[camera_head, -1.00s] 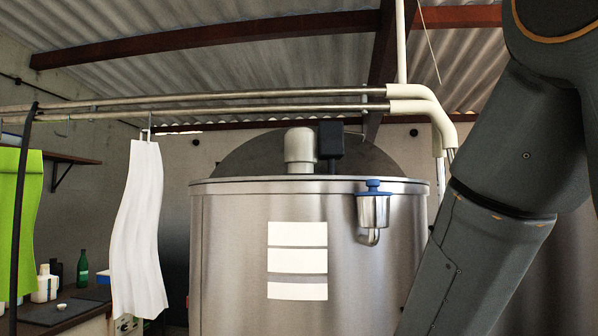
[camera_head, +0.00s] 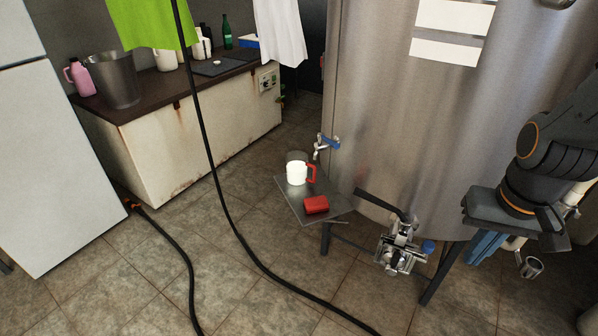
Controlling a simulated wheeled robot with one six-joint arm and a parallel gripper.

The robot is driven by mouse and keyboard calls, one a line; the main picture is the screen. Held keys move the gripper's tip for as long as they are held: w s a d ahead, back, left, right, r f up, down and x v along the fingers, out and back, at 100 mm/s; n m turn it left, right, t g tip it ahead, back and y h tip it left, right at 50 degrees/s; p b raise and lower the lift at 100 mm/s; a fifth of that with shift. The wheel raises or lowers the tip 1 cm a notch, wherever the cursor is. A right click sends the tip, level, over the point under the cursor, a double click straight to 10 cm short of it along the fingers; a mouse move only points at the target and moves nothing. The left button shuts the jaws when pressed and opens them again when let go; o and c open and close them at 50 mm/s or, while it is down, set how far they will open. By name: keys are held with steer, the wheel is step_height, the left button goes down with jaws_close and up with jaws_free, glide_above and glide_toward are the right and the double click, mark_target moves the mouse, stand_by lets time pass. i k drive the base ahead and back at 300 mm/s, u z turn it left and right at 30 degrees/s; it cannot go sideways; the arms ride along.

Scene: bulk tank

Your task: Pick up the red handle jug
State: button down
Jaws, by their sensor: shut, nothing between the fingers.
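The red handle jug (camera_head: 297,173) is a white cup with a red handle on its right side. It stands upright on a small grey metal stand (camera_head: 290,200) beside the tank. A red block-like item (camera_head: 316,205) lies in front of it on the same stand. My gripper (camera_head: 487,243) is at the lower end of my dark arm on the right, well to the right of the jug and apart from it. Its fingers are small and hard to tell from the metal and blue parts around them. Nothing hides the jug.
The steel tank (camera_head: 375,110) rises behind the stand. A tap with a blue lever (camera_head: 328,142) is just above the jug. A metal valve assembly (camera_head: 400,250) lies between the stand and my arm. A black hose (camera_head: 228,215) hangs and runs over the floor.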

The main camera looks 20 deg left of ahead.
mark_target(297, 162)
steer(key=z, duration=2.05)
steer(key=k, duration=1.4)
steer(key=u, duration=2.15)
steer(key=i, duration=0.5)
